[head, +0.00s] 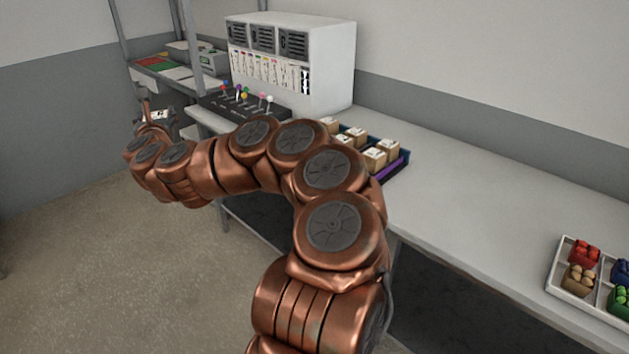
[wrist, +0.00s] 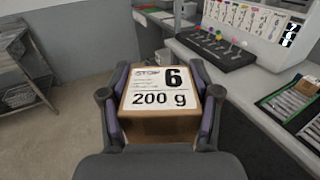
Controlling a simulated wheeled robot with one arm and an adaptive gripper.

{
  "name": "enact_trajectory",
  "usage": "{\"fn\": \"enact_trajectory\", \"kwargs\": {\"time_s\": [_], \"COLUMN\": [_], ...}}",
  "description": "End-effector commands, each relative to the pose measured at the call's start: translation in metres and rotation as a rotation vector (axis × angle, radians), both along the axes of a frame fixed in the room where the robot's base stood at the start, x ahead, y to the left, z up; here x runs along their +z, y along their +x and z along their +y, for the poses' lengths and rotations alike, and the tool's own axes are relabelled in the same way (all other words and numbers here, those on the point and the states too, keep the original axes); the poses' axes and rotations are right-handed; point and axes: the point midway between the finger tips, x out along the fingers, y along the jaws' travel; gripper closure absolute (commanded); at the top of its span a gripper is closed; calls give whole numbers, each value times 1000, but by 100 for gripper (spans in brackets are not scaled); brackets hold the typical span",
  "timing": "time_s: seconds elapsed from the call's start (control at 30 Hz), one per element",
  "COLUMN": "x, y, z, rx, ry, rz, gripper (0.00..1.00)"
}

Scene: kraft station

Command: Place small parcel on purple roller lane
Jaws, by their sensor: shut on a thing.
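My gripper (wrist: 158,100) is shut on a small brown parcel (wrist: 155,126), with a purple-padded finger on each side. The parcel's white label, marked "6" and "200 g", faces the wrist camera. In the head view my gripper (head: 156,118) is at the left, off the bench's front edge and above the floor, partly hidden by my arm. A purple strip (head: 391,169) shows along the front of a dark tray with several small parcels (head: 375,159). It may be the purple lane; my arm hides part of it. My gripper is far to its left.
A lever panel (head: 243,105) stands before a white cabinet (head: 329,62) on the bench (head: 450,190). The wrist view shows a green-edged rack (wrist: 285,103) at right. A white tray of coloured items (head: 566,283) is at right. The bench between is clear.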

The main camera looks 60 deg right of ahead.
Motion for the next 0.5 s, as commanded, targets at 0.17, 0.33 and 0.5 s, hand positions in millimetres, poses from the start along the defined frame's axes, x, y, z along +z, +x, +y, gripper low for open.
{"fn": "enact_trajectory", "kwargs": {"time_s": [0.17,0.33,0.5], "x": [-37,-62,-91], "y": [-52,-111,-175], "z": [-68,-124,-170], "rx": [-200,-392,-582], "ry": [1,0,0], "rz": [-1,-2,-1], "gripper": [81,81,81]}}
